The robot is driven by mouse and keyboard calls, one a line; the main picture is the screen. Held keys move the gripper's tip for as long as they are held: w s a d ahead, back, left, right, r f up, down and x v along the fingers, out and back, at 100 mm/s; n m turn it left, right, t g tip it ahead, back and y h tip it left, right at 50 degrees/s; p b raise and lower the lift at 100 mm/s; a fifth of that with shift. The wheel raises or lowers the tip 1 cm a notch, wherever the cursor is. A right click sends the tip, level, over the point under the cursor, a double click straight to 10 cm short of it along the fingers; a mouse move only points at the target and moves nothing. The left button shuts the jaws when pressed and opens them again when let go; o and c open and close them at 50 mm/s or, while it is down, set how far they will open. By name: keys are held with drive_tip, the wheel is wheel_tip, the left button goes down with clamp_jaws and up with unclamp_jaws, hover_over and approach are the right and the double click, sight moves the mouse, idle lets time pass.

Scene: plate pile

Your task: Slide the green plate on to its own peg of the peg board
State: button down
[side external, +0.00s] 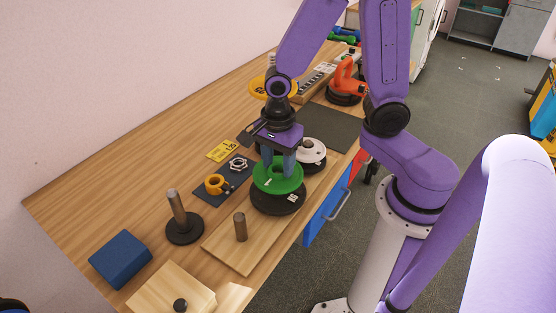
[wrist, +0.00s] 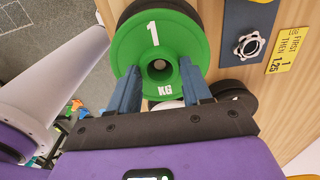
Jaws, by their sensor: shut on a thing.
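The green plate (side external: 278,179), marked 1 KG, is held level by my gripper (side external: 278,168), whose fingers are shut on its raised hub. In the wrist view the green plate (wrist: 187,45) sits between and ahead of the fingertips (wrist: 160,78), with a small pale spot in its centre hole. A larger black plate (side external: 278,203) lies under it on the wooden peg board (side external: 225,250); the black plate's edge (wrist: 128,12) shows past the green rim. I cannot tell whether the two plates touch. A bare peg (side external: 240,227) stands at the board's near end.
A white plate (side external: 313,152) is at the board's far end. A black-based post (side external: 181,222), blue block (side external: 120,258), yellow ring (side external: 216,184), metal nut (side external: 238,164) and yellow card (side external: 222,151) lie to the left. An orange tool (side external: 347,80) is at the back.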

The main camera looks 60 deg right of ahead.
drive_tip(key=shift+f, duration=0.15)
idle(0.4)
drive_tip(key=shift+f, duration=1.2)
drive_tip(key=shift+c, duration=2.1)
unclamp_jaws()
drive_tip(key=shift+r, duration=0.85)
wheel_tip(320, 180, up, 16)
